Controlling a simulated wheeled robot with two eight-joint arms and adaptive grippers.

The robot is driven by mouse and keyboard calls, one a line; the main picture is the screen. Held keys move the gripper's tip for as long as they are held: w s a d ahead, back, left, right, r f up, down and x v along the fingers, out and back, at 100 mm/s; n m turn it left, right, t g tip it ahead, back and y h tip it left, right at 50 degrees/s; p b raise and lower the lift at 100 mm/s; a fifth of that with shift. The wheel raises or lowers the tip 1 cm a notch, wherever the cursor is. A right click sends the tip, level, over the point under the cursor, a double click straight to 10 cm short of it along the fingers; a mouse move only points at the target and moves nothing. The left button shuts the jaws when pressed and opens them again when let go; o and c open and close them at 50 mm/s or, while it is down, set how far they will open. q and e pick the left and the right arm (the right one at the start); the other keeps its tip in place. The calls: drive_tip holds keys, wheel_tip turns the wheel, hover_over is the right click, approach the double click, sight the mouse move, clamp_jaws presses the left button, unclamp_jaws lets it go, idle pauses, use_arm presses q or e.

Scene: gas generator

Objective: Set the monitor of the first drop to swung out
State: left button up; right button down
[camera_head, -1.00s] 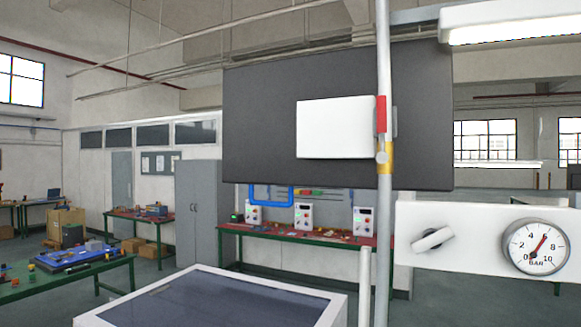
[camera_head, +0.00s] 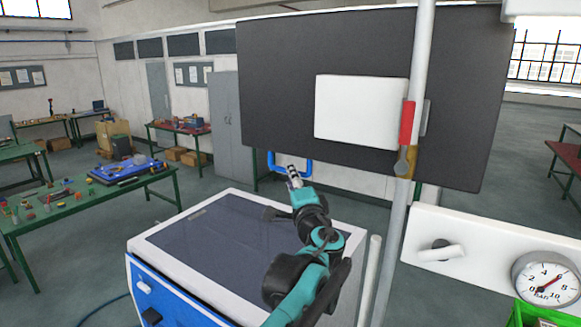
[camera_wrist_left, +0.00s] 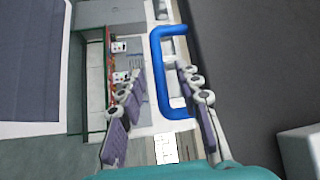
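The monitor (camera_head: 268,85), a large dark panel seen from its back with a white box (camera_head: 355,107) on it, hangs beside a grey vertical pole (camera_head: 422,70). A blue handle (camera_head: 270,161) shows below its lower left edge. My left gripper (camera_head: 292,170) is raised in front of the handle. In the left wrist view, the blue handle (camera_wrist_left: 160,75) appears between the two spread fingers of the left gripper (camera_wrist_left: 160,90). The gripper is open; I cannot tell how deep the handle sits between the fingers. My right gripper is out of view.
A blue-and-white cabinet (camera_head: 170,233) with a dark top stands below my left arm. A white panel with a lever and a pressure gauge (camera_head: 546,279) is at the lower right. Green workbenches (camera_head: 85,205) stand at the left. Open floor lies between.

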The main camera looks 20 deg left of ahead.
use_arm(q)
drive_tip(key=x, duration=0.4)
drive_tip(key=shift+w, duration=0.2)
drive_tip(key=shift+s, duration=0.1)
clamp_jaws()
